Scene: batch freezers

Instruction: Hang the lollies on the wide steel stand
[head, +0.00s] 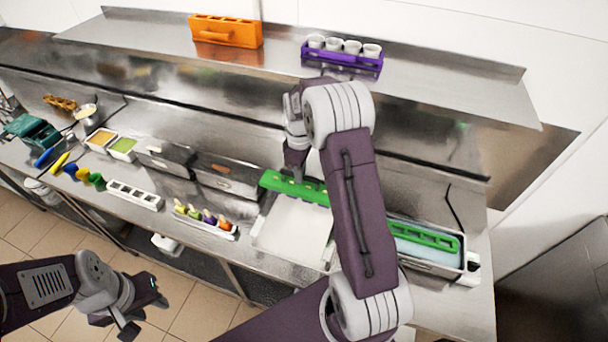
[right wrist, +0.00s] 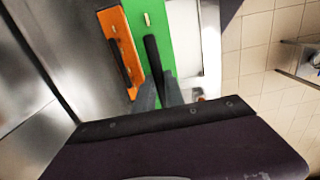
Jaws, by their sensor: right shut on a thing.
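My right gripper (head: 297,171) is shut on a dark handle (right wrist: 153,55) of a green holder (head: 294,187). The holder has small pale spots along it, perhaps lolly sticks, and is at the back edge of a white-topped basin (head: 293,232). The holder's green face (right wrist: 178,30) also shows in the right wrist view; whether lollies hang below it is hidden. My left gripper (head: 144,314) is open and empty over the floor. Two steel boxes (head: 228,177) (head: 163,158) stand left of the holder; I cannot tell which thing is the wide steel stand.
A green mould (head: 424,236) sits in a bath at the right. A tray of coloured pieces (head: 205,222) and a white slotted rack (head: 134,195) stand along the front. An orange mould (head: 226,31) and a purple cup rack (head: 342,59) are on the shelf above.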

